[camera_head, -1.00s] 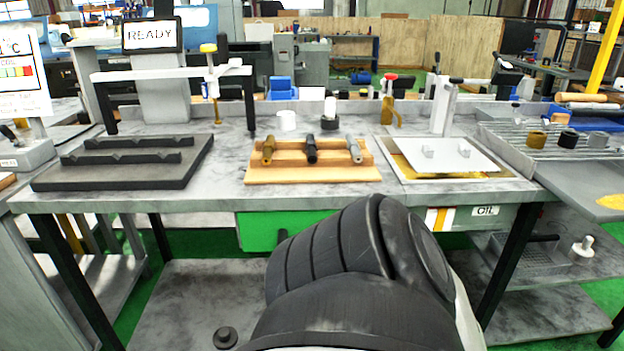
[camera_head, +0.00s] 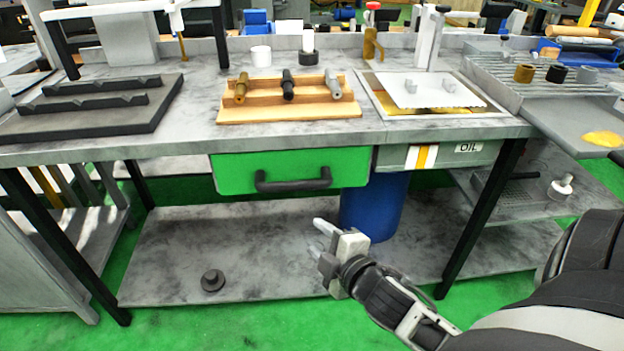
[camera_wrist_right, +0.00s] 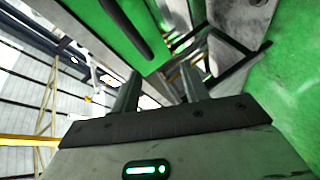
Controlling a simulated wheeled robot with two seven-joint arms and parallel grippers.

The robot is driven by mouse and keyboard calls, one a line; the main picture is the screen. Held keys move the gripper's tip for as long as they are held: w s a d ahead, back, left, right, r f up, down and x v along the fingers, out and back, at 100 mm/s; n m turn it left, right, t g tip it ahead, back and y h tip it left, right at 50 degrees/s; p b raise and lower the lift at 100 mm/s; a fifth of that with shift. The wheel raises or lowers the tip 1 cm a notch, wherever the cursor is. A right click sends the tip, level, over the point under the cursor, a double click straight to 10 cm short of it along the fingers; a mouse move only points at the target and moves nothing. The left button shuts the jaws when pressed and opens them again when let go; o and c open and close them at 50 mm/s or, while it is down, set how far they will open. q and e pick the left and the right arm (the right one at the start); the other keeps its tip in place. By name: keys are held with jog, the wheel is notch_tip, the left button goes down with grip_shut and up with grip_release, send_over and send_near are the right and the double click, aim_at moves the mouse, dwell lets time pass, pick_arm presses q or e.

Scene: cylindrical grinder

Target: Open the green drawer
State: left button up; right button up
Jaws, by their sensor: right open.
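The green drawer (camera_head: 235,175) hangs under the middle of the workbench, with its front close under the tabletop edge. It appears shut. Its dark bar handle (camera_head: 293,181) runs across the front. In the right wrist view the green drawer front (camera_wrist_right: 98,20) shows at the top, with the dark handle (camera_wrist_right: 131,28) slanting across it. My right gripper (camera_head: 321,246) is open and empty, below and slightly right of the handle and apart from it. Its two fingers (camera_wrist_right: 160,92) also show in the right wrist view with nothing between them. My left gripper is out of view.
A blue bin (camera_head: 375,212) stands on the lower shelf (camera_head: 235,240), behind my right gripper. The grey OIL panel (camera_head: 440,154) is right of the drawer. A black table leg (camera_head: 480,220) stands further right. The space before the drawer is free.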

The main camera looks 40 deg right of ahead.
aim_at(296, 189)
jog(key=w+d+n, duration=0.1)
jog(key=w, duration=0.4)
jog(key=w+d, duration=0.2)
jog(key=w, duration=0.4)
jog(key=w+d+n+t+h+b, duration=0.1)
jog(key=w+d, duration=0.1)
jog(key=w, duration=0.4)
jog(key=shift+d+f+n, duration=0.1)
jog(key=shift+f+n, duration=0.1)
jog(key=shift+n, duration=0.1)
jog(key=shift+s, duration=0.1)
grip_shut()
